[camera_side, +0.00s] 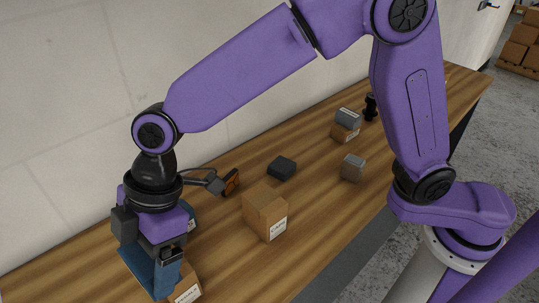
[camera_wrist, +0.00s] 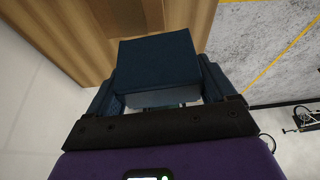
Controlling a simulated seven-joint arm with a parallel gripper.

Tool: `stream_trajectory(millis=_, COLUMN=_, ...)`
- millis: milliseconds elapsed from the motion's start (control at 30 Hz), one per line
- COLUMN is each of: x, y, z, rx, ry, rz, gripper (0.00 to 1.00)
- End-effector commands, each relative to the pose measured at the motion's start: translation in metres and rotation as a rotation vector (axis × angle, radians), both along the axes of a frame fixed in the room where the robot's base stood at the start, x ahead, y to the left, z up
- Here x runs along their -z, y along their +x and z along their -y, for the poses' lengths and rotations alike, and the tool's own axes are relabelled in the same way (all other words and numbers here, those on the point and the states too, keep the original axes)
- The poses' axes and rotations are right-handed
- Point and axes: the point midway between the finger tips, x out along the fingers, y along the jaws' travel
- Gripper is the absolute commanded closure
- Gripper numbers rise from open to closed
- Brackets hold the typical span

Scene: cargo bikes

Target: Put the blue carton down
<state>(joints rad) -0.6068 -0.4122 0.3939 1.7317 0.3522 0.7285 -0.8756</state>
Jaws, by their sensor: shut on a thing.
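The blue carton (camera_wrist: 156,62) sits between the two dark blue fingers of my gripper (camera_wrist: 157,82) in the wrist view, with its flat top face showing and a pale strip below it. My gripper is shut on it. In the side view my gripper (camera_side: 163,262) points down at the near left end of the bench. Blue surfaces show there, but I cannot clearly tell carton from fingers. A brown labelled carton (camera_side: 187,290) shows low beside the fingers, partly hidden. I cannot tell whether the blue carton touches it or the bench.
The wooden bench (camera_side: 330,222) runs along a pale wall. A larger brown carton (camera_side: 264,212) stands right of my gripper. Beyond it are a flat dark box (camera_side: 282,168), a small grey carton (camera_side: 352,168) and a grey box (camera_side: 347,117) on a brown one. Bare bench lies between them.

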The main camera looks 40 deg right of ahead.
Motion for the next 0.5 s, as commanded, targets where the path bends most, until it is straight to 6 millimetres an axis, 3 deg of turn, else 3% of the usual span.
stream_trajectory(millis=200, x=-0.006, y=0.051, z=0.084, rx=0.027, ry=0.002, rz=0.0, gripper=0.55)
stream_trajectory(millis=500, x=-0.011, y=0.088, z=0.219, rx=0.05, ry=0.003, rz=0.001, gripper=0.55)
